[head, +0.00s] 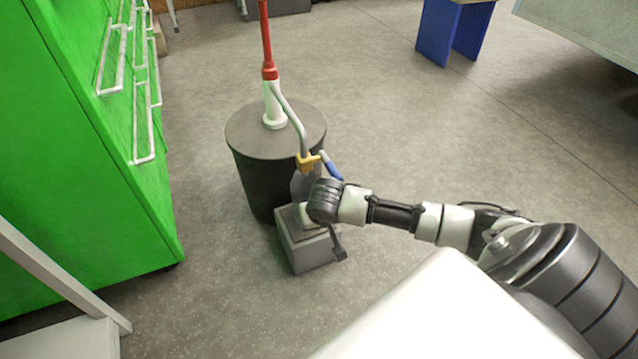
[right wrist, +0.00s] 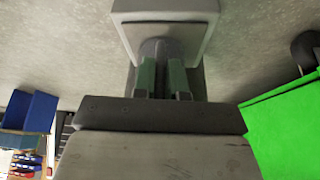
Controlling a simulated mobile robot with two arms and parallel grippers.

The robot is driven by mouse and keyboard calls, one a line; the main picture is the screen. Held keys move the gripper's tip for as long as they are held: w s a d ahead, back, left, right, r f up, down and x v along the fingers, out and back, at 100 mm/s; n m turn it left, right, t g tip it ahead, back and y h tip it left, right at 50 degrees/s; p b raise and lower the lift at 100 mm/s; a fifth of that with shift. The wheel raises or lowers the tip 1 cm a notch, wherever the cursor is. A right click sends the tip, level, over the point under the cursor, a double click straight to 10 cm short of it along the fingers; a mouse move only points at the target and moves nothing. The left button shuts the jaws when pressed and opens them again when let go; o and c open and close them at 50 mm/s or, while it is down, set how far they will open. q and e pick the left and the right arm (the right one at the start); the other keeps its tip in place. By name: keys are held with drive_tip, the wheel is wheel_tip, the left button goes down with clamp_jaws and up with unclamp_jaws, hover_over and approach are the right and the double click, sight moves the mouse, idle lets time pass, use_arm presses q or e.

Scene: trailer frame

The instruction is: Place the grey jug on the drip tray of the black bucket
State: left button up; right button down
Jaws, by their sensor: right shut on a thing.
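The black bucket (head: 258,175) stands on the floor with a lid and a red-and-white pump (head: 272,105) on top. The grey jug (head: 303,184) is under the spout, over the tray, partly hidden by my right gripper (head: 318,208). In the right wrist view, my right gripper (right wrist: 161,80) is shut on a grey part of the jug (right wrist: 158,52), with the tray (right wrist: 165,30) just beyond. I cannot tell whether the jug touches the tray. My left gripper is out of view.
A tall green cabinet (head: 70,140) with white rails stands close on the left. A pale leg frame (head: 60,275) is at lower left. A blue stand (head: 452,32) is far back right. The floor right of the bucket is clear.

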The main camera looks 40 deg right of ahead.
drive_tip(key=c, duration=1.2)
unclamp_jaws()
drive_tip(key=shift+f, duration=0.1)
drive_tip(key=shift+o, duration=0.2)
